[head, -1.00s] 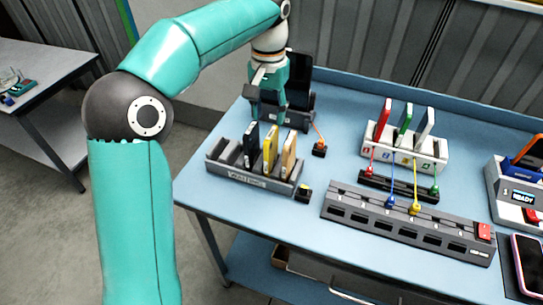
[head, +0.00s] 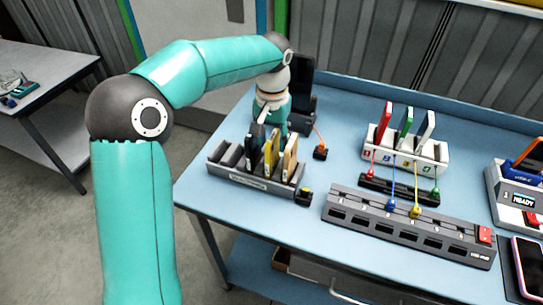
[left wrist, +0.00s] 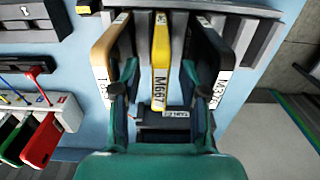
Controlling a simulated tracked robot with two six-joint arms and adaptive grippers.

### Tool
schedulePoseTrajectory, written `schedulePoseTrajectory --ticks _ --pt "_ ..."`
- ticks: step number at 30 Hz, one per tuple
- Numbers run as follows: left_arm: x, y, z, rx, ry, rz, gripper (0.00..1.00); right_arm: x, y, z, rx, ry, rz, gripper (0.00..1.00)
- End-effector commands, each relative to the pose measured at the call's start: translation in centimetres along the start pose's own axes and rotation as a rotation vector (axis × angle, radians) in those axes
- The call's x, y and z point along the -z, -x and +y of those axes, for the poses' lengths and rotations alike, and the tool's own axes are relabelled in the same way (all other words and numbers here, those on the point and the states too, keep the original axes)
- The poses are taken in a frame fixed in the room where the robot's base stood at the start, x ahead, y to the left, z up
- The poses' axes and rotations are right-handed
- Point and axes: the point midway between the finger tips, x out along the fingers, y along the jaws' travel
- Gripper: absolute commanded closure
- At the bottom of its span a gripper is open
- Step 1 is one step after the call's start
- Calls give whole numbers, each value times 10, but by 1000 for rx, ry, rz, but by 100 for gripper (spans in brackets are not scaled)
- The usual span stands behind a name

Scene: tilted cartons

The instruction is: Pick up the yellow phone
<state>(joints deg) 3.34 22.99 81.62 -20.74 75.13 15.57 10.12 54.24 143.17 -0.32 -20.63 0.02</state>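The yellow phone (head: 271,155) stands on edge in a slot of the grey waiting rack (head: 225,173), between a tan phone (head: 290,158) and a dark phone (head: 257,140). In the left wrist view the yellow phone (left wrist: 160,55), labelled M667, stands in the middle. My left gripper (head: 266,131) is low behind the rack's phones. Its two fingers (left wrist: 160,92) are open, one on each side of the yellow phone, with visible gaps. The fingers also reach beside the tan phone (left wrist: 106,60) and dark phone (left wrist: 208,60). My right gripper is not in view.
A dark stand (head: 301,85) is close behind my left gripper. A white rack (head: 430,150) holds red, green and white phones. A long grey socket strip (head: 400,226) with plugged cables lies in front of it. A small black-yellow block (head: 304,197) sits beside the waiting rack.

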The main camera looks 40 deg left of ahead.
Motion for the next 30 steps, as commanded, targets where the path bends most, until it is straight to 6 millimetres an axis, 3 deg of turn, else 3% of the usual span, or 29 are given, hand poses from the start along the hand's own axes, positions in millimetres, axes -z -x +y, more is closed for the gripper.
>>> schedulePoseTrajectory --ticks 1,7,22,30 --pt "0 0 0 0 -1 0 69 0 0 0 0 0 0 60" --pt "0 0 1 0 -1 0 100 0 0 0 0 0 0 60" --pt "1 5 1 0 -2 1 100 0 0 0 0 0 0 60" --pt "1 33 1 -1 -1 4 100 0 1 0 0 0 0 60"
